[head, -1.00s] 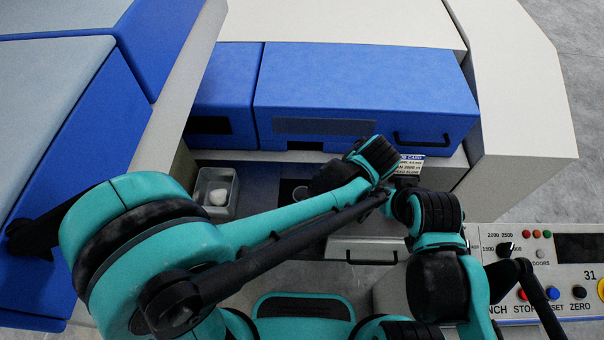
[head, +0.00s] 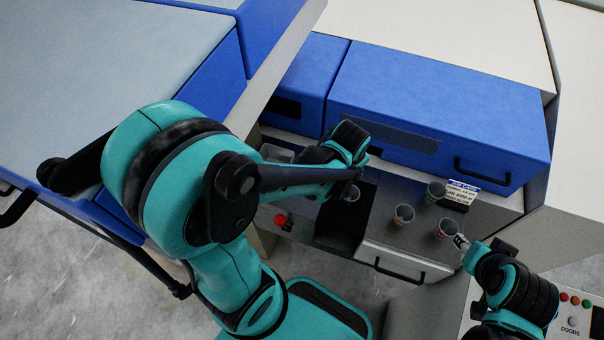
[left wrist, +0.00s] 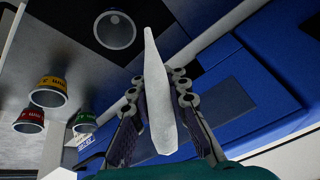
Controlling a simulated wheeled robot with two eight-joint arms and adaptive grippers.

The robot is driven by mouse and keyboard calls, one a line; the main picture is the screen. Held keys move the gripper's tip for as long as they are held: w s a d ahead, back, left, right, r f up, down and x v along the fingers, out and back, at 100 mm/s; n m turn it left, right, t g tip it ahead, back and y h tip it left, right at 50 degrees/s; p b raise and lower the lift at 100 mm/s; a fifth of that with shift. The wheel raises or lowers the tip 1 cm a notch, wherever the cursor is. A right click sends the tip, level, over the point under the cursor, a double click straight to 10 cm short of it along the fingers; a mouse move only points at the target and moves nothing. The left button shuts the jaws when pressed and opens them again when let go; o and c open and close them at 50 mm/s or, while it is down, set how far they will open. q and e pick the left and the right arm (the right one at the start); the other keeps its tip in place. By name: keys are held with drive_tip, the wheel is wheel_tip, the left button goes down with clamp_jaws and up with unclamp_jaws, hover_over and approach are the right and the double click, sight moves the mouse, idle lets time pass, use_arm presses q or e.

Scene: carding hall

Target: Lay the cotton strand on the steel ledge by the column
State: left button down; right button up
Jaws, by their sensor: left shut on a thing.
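The cotton strand (left wrist: 158,95), a white tapered piece, is between the fingers of my left gripper (left wrist: 160,85) in the left wrist view. In the head view my left gripper (head: 358,172) is above the grey steel surface (head: 398,238), below the blue drawer front, and the strand cannot be made out there. The surface also shows in the left wrist view (left wrist: 70,45). I cannot tell which part is the ledge by the column. My right gripper (head: 460,241) is beside a cup at the surface's right; whether its fingers are open is unclear.
Several small cups stand on the surface: one by my left gripper (head: 351,192), others in the middle (head: 403,214) and at right (head: 446,229). A cup (head: 435,191) stands beside a printed card (head: 463,190). A red knob (head: 281,219) is at the front left.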

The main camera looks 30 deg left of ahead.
use_arm(q)
drive_tip(key=a+f+b, duration=0.2)
drive_tip(key=a, duration=0.2)
drive_tip(key=a+f+b, duration=0.2)
drive_tip(key=a, duration=0.2)
drive_tip(key=a+f+b, duration=0.1)
drive_tip(key=a+f, duration=0.2)
drive_tip(key=a, duration=0.1)
drive_tip(key=shift+s+a+b, duration=0.1)
drive_tip(key=shift+a+b, duration=0.2)
drive_tip(key=shift+b, duration=0.1)
wheel_tip(320, 180, down, 4)
drive_tip(key=b, duration=0.3)
drive_tip(key=shift+f, duration=0.2)
drive_tip(key=c, duration=1.5)
unclamp_jaws()
drive_tip(key=shift+o, duration=0.2)
drive_tip(key=shift+r, duration=0.1)
